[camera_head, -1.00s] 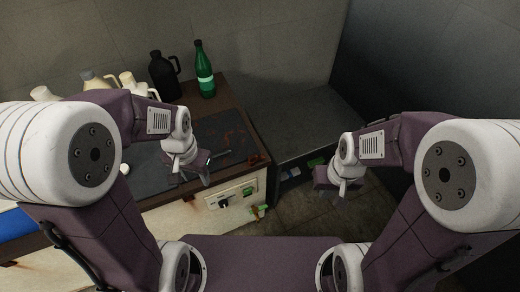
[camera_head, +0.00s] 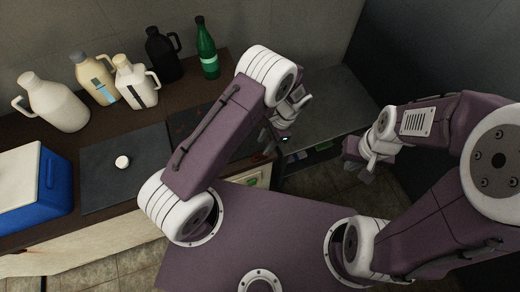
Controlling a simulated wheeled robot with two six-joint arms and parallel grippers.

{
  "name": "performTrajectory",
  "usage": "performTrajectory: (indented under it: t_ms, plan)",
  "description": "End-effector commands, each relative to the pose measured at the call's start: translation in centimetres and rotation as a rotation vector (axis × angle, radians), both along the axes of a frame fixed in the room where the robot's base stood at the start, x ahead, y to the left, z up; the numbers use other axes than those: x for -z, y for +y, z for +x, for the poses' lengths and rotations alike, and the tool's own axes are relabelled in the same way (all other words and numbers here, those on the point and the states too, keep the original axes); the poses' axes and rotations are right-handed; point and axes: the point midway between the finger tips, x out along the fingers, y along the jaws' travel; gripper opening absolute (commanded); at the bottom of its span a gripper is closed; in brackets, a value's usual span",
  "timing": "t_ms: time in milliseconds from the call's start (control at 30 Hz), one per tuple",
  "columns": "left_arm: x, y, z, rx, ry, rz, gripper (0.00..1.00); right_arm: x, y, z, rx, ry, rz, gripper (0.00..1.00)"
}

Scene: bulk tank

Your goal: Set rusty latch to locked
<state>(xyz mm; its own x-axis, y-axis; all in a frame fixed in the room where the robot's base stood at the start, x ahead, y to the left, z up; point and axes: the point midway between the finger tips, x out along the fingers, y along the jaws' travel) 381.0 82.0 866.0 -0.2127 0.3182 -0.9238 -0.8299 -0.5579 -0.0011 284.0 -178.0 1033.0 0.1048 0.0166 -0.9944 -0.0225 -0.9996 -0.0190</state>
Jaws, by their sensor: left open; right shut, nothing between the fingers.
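I cannot make out the rusty latch. The pale front of the counter (camera_head: 258,172), with a bit of green on it, shows only as a small patch beside my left arm, which hides most of that front. My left gripper (camera_head: 272,138) is open at the counter's right end, partly hidden by its own arm; I see nothing held in it. My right gripper (camera_head: 358,160) is shut and empty, over the floor and in front of the low grey bench, apart from the counter.
On the dark counter stand a cream jug (camera_head: 55,103), two smaller pale bottles (camera_head: 95,80) (camera_head: 134,83), a black jug (camera_head: 163,55) and a green bottle (camera_head: 207,50). A blue cooler (camera_head: 55,185) with white lid stands left. A low grey bench (camera_head: 335,105) stands right.

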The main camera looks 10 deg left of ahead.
Motion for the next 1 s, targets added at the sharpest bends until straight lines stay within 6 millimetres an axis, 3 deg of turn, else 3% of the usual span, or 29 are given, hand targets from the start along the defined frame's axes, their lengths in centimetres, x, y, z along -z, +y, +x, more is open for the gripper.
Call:
performTrajectory:
  t_ms: [300, 600, 633, 767, 1000]
  plan:
    - [4.9, 1.8, -1.2, -0.002, 0.001, 0.001, 0.42, -1.2, 0.0, 0.0, 0.0, 0.0, 0.0, 0.0]
    - [5.6, 1.9, -1.3, -0.002, -0.001, 0.0, 0.42, -1.2, 0.0, 0.0, 0.0, 0.0, 0.0, 0.0]
    - [5.6, 1.9, -1.3, -0.002, -0.001, 0.0, 0.39, -1.2, 0.0, 0.0, 0.0, 0.0, 0.0, 0.0]
    - [5.5, 1.9, -1.3, -0.002, -0.001, 0.0, 0.03, -1.2, 0.0, 0.0, 0.0, 0.0, 0.0, 0.0]
    - [5.5, 1.9, -1.2, -0.009, -0.001, -0.001, 0.0, -1.1, 0.0, 0.0, 0.0, 0.0, 0.0, 0.0]
